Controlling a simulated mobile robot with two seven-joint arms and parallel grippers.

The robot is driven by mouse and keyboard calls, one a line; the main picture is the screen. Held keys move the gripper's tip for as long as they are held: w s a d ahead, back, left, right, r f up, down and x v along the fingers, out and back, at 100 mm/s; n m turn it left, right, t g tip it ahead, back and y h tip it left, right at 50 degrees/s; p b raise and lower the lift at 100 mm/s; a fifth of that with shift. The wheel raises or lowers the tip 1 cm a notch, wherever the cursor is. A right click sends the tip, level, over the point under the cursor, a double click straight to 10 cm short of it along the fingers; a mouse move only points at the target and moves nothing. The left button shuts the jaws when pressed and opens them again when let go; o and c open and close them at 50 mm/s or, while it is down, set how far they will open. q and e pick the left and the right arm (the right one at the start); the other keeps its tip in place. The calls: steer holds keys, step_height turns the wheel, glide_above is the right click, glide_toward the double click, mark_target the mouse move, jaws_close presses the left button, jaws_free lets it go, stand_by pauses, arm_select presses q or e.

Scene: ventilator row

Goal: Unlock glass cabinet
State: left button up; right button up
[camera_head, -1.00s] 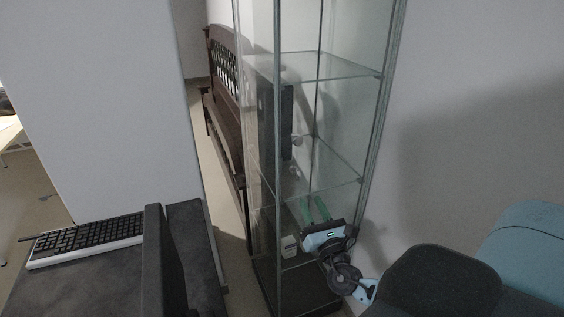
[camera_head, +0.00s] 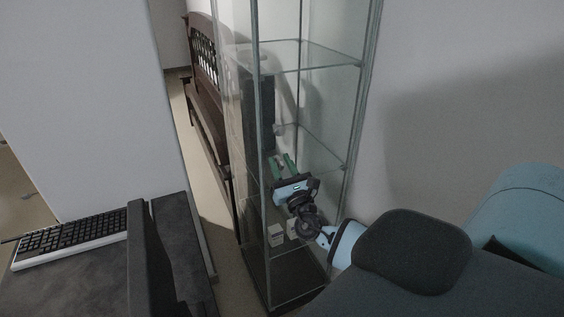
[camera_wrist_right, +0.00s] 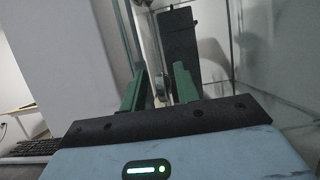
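The tall glass cabinet (camera_head: 368,70) with grey metal edges and glass shelves stands in the middle of the head view. My right gripper (camera_head: 283,163) has two green fingers pointing up and away, at about middle-shelf height. It overlaps the cabinet; the head view does not settle its depth. In the right wrist view the fingers (camera_wrist_right: 156,88) are apart, with a gap between them. A small round knob-like piece (camera_wrist_right: 160,89) shows in that gap, apparently beyond the fingertips. A similar piece (camera_head: 278,130) shows in the head view beside a dark upright box (camera_head: 261,112). My left gripper is not visible.
Small white boxes (camera_head: 275,236) sit low in the cabinet. A dark desk (camera_head: 90,265) with a keyboard (camera_head: 70,238) is at the lower left. A dark wooden bench (camera_head: 208,100) stands behind left. A white wall (camera_head: 460,110) closes the right.

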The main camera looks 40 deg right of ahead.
steer(key=shift+w+d+r, duration=0.1)
steer(key=shift+w, duration=0.25)
steer(key=shift+c, duration=0.4)
jaws_close()
